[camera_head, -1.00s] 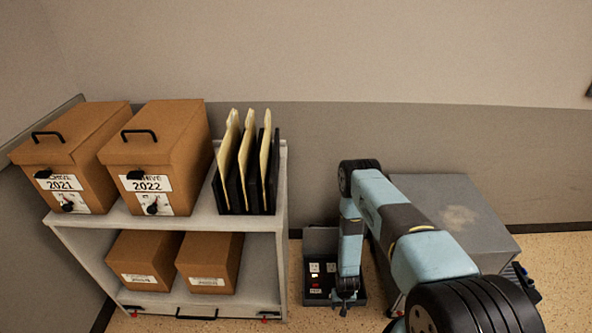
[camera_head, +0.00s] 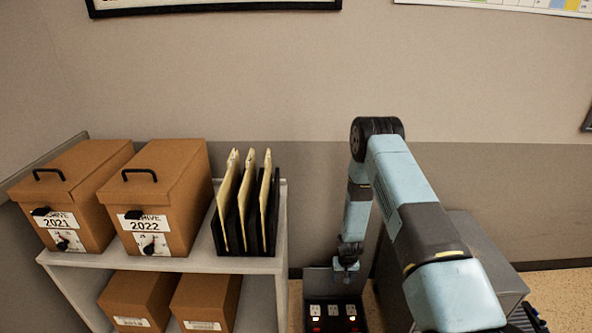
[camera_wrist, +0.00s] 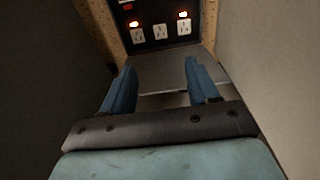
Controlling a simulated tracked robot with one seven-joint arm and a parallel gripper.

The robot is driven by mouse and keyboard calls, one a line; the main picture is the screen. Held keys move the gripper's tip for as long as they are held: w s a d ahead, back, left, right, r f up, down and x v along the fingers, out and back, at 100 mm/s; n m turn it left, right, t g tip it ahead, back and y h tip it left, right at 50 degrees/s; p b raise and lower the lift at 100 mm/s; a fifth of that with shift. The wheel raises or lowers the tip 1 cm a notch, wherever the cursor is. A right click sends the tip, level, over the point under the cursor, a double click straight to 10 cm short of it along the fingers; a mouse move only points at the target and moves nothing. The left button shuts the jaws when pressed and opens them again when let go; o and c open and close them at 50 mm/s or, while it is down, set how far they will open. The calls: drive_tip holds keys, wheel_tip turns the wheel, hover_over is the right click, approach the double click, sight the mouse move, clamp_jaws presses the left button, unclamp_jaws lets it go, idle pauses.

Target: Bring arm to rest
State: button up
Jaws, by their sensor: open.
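My arm reaches forward with its elbow high, and its forearm hangs down in the head view. My gripper (camera_head: 346,273) is at the lower end, above and at the back of a dark box with sockets (camera_head: 318,328). The wrist view shows my gripper's two blue fingers (camera_wrist: 160,75) apart, with nothing between them. Beyond them lies a grey surface, and past it the box's white sockets (camera_wrist: 160,31) with lit orange lamps.
A grey shelf (camera_head: 160,262) at left carries archive boxes (camera_head: 160,195) and a black file rack (camera_head: 265,240) with folders. More cartons (camera_head: 205,303) stand below. A grey cabinet (camera_head: 480,260) stands right of my forearm, partly hidden. The wall is behind.

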drive_tip(key=w+r+t, duration=0.1)
drive_tip(key=w+r, duration=0.1)
drive_tip(key=r, duration=1)
drive_tip(key=w+r, duration=0.3)
drive_tip(key=r, duration=0.9)
drive_tip(key=s+d+r+t, duration=0.1)
drive_tip(key=s+r, duration=0.2)
drive_tip(key=r, duration=0.9)
drive_tip(key=s+d+r, duration=0.1)
drive_tip(key=s+r, duration=0.2)
drive_tip(key=r, duration=0.8)
drive_tip(key=s+d+r+t, duration=0.1)
drive_tip(key=s+d+r, duration=0.1)
drive_tip(key=s+r, duration=1.65)
drive_tip(key=s, duration=0.5)
drive_tip(key=s+r+t, duration=0.1)
drive_tip(key=s+r, duration=0.3)
drive_tip(key=s, duration=0.6)
drive_tip(key=shift+d+r, duration=0.25)
drive_tip(key=shift+d, duration=0.05)
